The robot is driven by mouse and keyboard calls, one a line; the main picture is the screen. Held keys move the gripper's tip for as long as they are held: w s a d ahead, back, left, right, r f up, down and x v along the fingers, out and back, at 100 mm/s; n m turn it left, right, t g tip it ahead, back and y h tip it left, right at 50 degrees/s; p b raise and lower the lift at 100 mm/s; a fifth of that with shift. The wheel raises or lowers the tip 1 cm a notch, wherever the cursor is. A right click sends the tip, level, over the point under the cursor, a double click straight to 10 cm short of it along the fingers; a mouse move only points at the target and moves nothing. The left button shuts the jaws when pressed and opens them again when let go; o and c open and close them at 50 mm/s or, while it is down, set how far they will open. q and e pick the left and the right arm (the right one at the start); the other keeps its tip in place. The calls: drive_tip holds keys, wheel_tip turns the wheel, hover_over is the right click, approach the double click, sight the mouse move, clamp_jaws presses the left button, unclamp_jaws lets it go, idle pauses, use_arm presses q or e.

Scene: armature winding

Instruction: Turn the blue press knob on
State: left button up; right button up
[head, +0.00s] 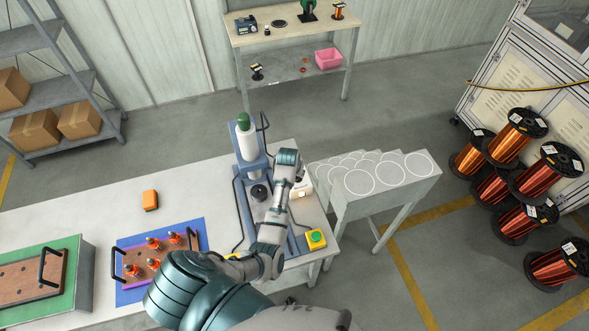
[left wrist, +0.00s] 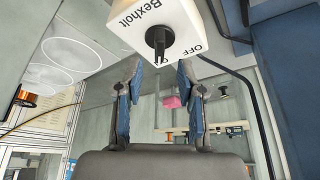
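The blue press (head: 263,168) stands on the white bench, with a white cylinder and green cap on top. A white switch box (head: 304,188) sits at its right side, partly hidden by my left arm. In the left wrist view the box (left wrist: 134,27) bears the word Bexholt, OFF lettering and a black rotary knob (left wrist: 159,42). My left gripper (left wrist: 161,76) is open, its two blue-grey fingers apart below the knob in the picture. The knob lies ahead of the gap between the fingertips; I cannot tell whether they touch it. My right gripper is not in view.
A yellow box with a green button (head: 316,239) stands at the bench's right corner. A grey stand with white circles (head: 391,198) is close on the right. A blue mat (head: 202,226) with a parts board and an orange block (head: 150,200) lie left.

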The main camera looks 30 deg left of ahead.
use_arm(q)
drive_tip(key=v, duration=0.6)
drive_tip(key=shift+r, duration=0.35)
drive_tip(key=shift+s, duration=0.1)
